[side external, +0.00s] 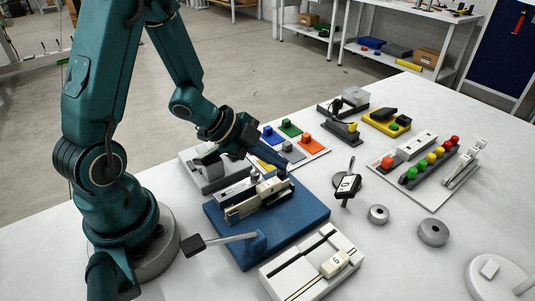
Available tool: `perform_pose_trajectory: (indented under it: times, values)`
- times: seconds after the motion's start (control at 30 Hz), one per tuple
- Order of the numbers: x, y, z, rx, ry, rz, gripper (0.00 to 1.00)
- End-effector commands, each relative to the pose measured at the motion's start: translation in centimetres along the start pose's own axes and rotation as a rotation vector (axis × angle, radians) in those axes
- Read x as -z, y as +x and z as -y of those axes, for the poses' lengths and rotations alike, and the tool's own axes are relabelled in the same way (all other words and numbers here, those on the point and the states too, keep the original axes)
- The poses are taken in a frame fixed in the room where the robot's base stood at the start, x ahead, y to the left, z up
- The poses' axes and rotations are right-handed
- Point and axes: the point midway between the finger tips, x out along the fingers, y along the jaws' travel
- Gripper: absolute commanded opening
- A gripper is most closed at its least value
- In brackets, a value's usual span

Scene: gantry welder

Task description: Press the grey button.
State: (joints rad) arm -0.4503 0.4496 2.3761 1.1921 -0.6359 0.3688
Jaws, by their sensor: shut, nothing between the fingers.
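A white panel (318,154) lies on the white table with several coloured buttons: blue, green, orange, yellow and a grey button (287,147). The grey button is in the panel's near middle, between the blue and orange ones. My gripper (275,166) is shut and empty. It reaches down and right from the wrist, over the panel's near left edge, and its tips appear close to the grey button's near side. I cannot tell whether they touch it or what gap lies in depth. My gripper partly hides the yellow button (266,165).
A blue base (300,217) with a clamp-like device and a lever stands just in front of the panel. A grey block (212,175) is at its left. A white slider box (312,265) lies nearer. A black switch (347,186), yellow-based device (386,121) and coloured-knob board (432,163) are to the right.

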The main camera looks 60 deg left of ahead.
Motion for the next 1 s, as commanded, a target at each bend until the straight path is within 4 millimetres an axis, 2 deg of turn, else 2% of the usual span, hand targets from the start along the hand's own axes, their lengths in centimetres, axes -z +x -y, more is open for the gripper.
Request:
perform_pose_trajectory:
  times: [0.3, 0.67, 1.0]
  values:
    - [0.7, -1.0, 0.8, 0.002, 0.003, 0.0, 0.0]
    - [0.8, -1.1, 0.8, 0.001, 0.002, 0.0, 0.0]
    - [2.4, -3.1, 2.4, 0.003, 0.009, -0.003, 0.0]
